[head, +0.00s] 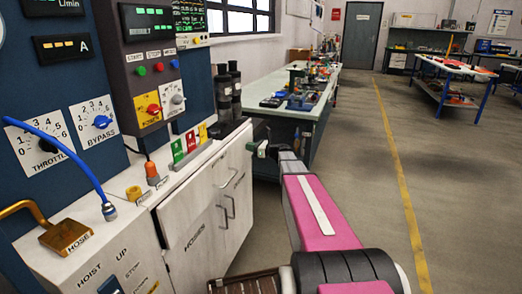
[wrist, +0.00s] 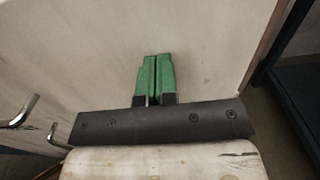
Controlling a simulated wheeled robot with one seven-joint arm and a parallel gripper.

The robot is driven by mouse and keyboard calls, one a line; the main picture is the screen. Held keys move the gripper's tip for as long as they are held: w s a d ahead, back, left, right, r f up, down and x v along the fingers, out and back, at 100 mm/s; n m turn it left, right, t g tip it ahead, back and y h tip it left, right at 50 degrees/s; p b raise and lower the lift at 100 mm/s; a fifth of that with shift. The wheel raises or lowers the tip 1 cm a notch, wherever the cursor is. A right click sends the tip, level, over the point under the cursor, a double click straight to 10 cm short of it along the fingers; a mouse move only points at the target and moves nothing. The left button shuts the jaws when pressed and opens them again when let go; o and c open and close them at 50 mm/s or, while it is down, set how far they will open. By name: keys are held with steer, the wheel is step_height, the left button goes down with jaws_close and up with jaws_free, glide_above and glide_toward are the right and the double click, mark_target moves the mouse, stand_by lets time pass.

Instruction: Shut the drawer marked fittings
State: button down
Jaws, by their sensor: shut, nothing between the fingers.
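My gripper (head: 260,149) has green fingers pressed together at the far end of the white cabinet in the head view. In the wrist view the shut fingers (wrist: 154,78) point at a pale, flat panel (wrist: 205,45). I cannot tell whether they touch it. The cabinet has a nearer front marked HOSES (head: 193,245) and a farther front (head: 236,165) whose small lettering I cannot read for certain; it may be the fittings drawer. Each front has a metal handle. How far the farther front stands out is unclear.

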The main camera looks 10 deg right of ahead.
steer(key=shift+x, duration=1.15)
steer(key=shift+w+a, duration=0.1)
